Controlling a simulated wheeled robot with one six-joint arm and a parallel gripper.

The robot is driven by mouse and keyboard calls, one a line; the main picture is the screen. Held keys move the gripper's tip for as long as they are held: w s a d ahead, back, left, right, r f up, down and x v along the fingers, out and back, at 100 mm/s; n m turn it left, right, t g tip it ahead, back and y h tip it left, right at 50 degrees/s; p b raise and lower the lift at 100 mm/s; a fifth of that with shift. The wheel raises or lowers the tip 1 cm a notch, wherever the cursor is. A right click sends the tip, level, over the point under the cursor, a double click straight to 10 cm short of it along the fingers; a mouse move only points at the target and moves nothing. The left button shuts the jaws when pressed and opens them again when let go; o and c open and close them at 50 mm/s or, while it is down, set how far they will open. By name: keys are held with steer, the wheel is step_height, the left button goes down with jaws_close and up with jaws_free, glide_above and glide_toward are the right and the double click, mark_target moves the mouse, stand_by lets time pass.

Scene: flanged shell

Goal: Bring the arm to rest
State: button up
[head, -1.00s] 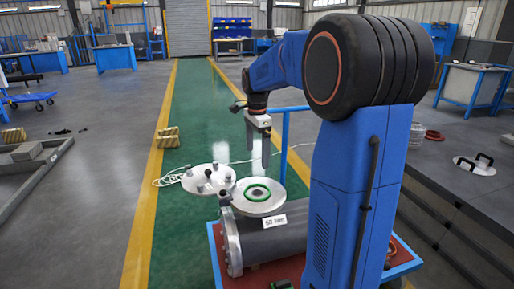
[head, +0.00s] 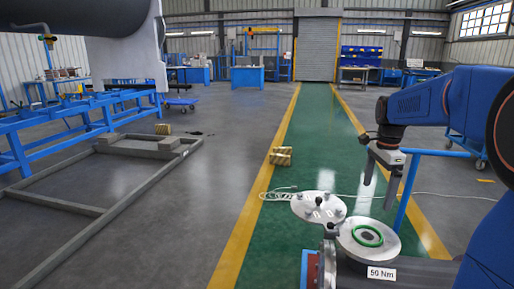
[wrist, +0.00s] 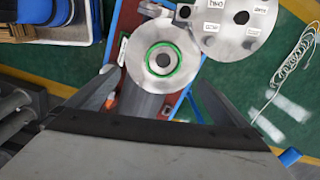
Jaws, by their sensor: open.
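My gripper (head: 378,176) hangs above and a little to the right of the flanged shell's top opening in the head view, fingers apart and empty. In the wrist view my gripper (wrist: 150,90) shows its two fingers spread, with nothing between them. The flanged shell (head: 405,273) carries a "50 Nm" label. Its round flange face (head: 349,246) has a green ring (head: 367,236) around the central hole. The green ring also shows in the wrist view (wrist: 178,73). A round cover plate (head: 319,217) with holes and labels sits swung out to the left of the opening.
A blue post (head: 407,195) stands just right of my gripper. A white cable (head: 275,194) lies on the green lane. A grey floor frame (head: 85,207) and blue racks (head: 50,131) fill the left.

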steer(key=s+a+n+t, duration=0.2)
steer(key=s+a+n, duration=0.7)
steer(key=s, duration=0.6)
steer(key=s+a+f+n+t, duration=0.1)
steer(key=s+a+f+n, duration=0.1)
steer(key=s, duration=0.4)
steer(key=s+a+f+n+t, duration=0.1)
steer(key=s+a+f+n, duration=0.2)
steer(key=s+f+n, duration=0.2)
steer(key=s+n, duration=0.2)
steer(key=shift+s+a+n+t, duration=0.15)
steer(key=shift+s+n+t, duration=0.15)
steer(key=shift+c, duration=0.6)
